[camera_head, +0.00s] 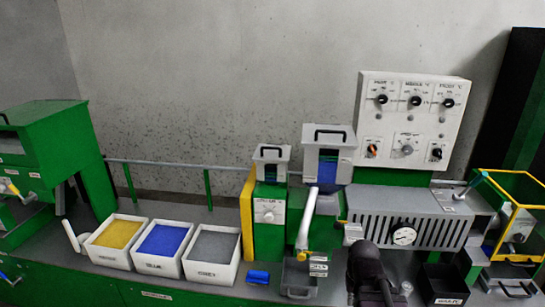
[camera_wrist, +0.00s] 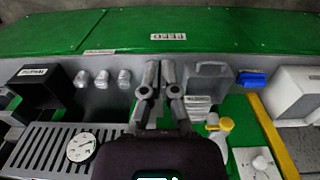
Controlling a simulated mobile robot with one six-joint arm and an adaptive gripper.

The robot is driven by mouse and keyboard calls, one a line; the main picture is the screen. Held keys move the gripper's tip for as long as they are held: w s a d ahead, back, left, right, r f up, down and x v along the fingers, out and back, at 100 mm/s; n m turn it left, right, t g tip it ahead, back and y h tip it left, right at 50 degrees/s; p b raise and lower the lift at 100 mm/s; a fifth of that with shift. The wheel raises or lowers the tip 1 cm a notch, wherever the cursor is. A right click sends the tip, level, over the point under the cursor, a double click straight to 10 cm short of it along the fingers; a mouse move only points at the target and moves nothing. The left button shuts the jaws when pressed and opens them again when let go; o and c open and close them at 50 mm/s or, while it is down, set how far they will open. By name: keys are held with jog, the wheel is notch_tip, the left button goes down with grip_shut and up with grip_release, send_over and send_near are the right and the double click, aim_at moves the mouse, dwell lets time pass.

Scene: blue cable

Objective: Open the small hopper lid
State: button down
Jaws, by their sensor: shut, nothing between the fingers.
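The small hopper (camera_head: 271,172) is a grey box on a green stand, left of a larger grey hopper (camera_head: 328,165) in the head view. My gripper (camera_wrist: 161,72) is shut and empty in the wrist view, pointing over the bench near the grey drawer-like container. In the head view my dark wrist (camera_head: 368,266) is low at centre right, well right of and below the small hopper; the fingertips are not clear there. The wrist view does not show the lid.
Bins of yellow (camera_head: 118,234), blue (camera_head: 163,239) and grey (camera_head: 212,246) material stand left. A blue scoop-like piece (camera_head: 258,276) and a grey container (camera_head: 298,278) lie in front. A white pipe (camera_head: 306,218) slopes beside the larger hopper. A control panel (camera_head: 413,120) stands behind.

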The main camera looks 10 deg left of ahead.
jog(key=w+a+r+n+t+h+p, duration=0.1)
jog(key=w+a+r+n+t+h, duration=0.15)
jog(key=w+r+n+t, duration=0.55)
jog(key=w+a+r+n+t+h+p, duration=0.1)
jog(key=w+r+n+h, duration=0.4)
jog(key=w, duration=0.8)
jog(key=n+t+y+p, duration=0.2)
jog(key=n+t+y, duration=0.65)
jog(key=n, duration=1.45)
send_near(272, 159)
jog(key=t+h, duration=0.1)
jog(key=shift+w+a+r, duration=0.1)
jog(key=shift+a+r, duration=0.2)
jog(key=shift+a, duration=0.15)
jog(key=shift+w+m, duration=0.15)
jog(key=shift+m, duration=0.15)
jog(key=shift+w+d+r, duration=0.1)
jog(key=shift+w, duration=2.3)
jog(key=shift+w+d+r, duration=0.1)
jog(key=shift+w, duration=2.35)
jog(key=shift+p, duration=0.35)
